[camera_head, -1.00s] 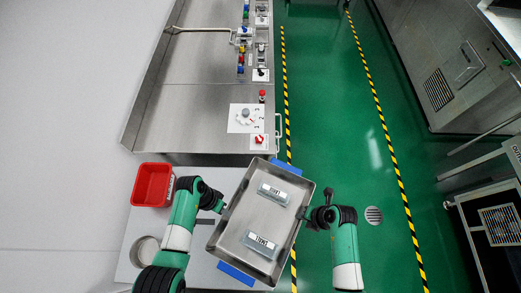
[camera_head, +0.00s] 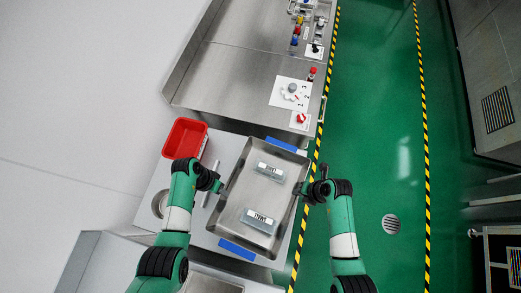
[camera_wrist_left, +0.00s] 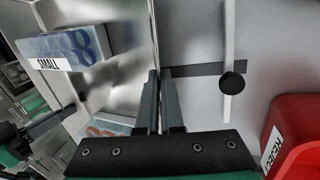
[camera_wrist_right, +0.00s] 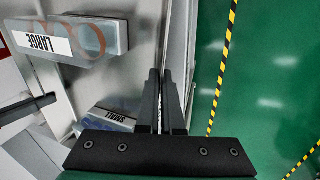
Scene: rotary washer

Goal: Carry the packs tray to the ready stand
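The LARGE pack (camera_head: 270,171) is toward the far end and the SMALL pack (camera_head: 259,221) toward the near end. My left gripper (camera_head: 221,187) is shut on the tray's left wall, which shows between the fingers in the left wrist view (camera_wrist_left: 158,95). My right gripper (camera_head: 303,190) is shut on the right wall, also seen in the right wrist view (camera_wrist_right: 161,95). I cannot tell which surface is the ready stand.
A red bin (camera_head: 185,139) and a round opening (camera_head: 160,203) are on the pale worktop (camera_head: 222,150) to the left. A steel bench (camera_head: 245,75) with small parts lies beyond. Green floor (camera_head: 375,130) with striped tape is open on the right.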

